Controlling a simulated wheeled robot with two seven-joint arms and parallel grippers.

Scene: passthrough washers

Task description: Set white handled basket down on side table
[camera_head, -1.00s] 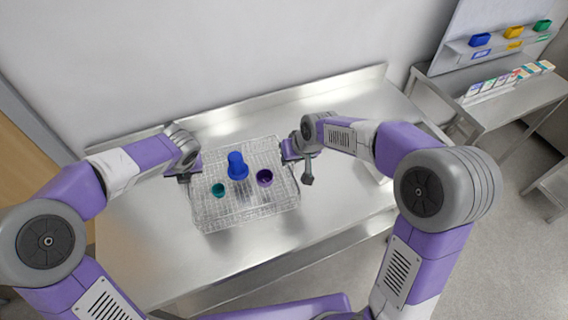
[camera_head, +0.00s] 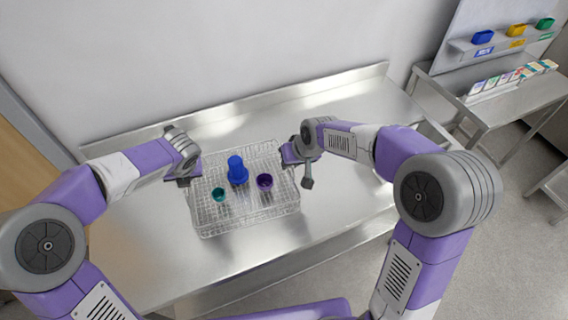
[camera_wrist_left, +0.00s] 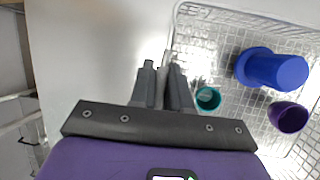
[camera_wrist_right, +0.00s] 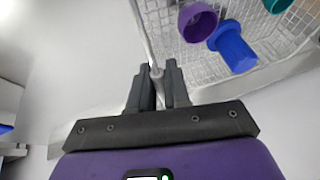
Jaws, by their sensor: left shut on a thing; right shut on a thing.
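The white wire basket (camera_head: 243,229) is over the steel side table (camera_head: 150,265) in the head view and looks level. I cannot tell whether its underside touches the table top. It holds a blue flanged cup (camera_head: 237,171), a teal cup (camera_head: 218,194) and a purple cup (camera_head: 264,182). My left gripper (camera_head: 190,179) is shut on the basket's left side; its fingers (camera_wrist_left: 165,85) pinch the wire rim in the left wrist view. My right gripper (camera_head: 289,155) is shut on the right side; its fingers (camera_wrist_right: 157,82) pinch the rim in the right wrist view.
A raised backsplash (camera_head: 300,90) and the wall stand behind the table. The table top is bare around the basket. At the far right, another steel table (camera_head: 500,115) holds a row of small boxes (camera_head: 505,80), below a shelf with blue, yellow and green bins.

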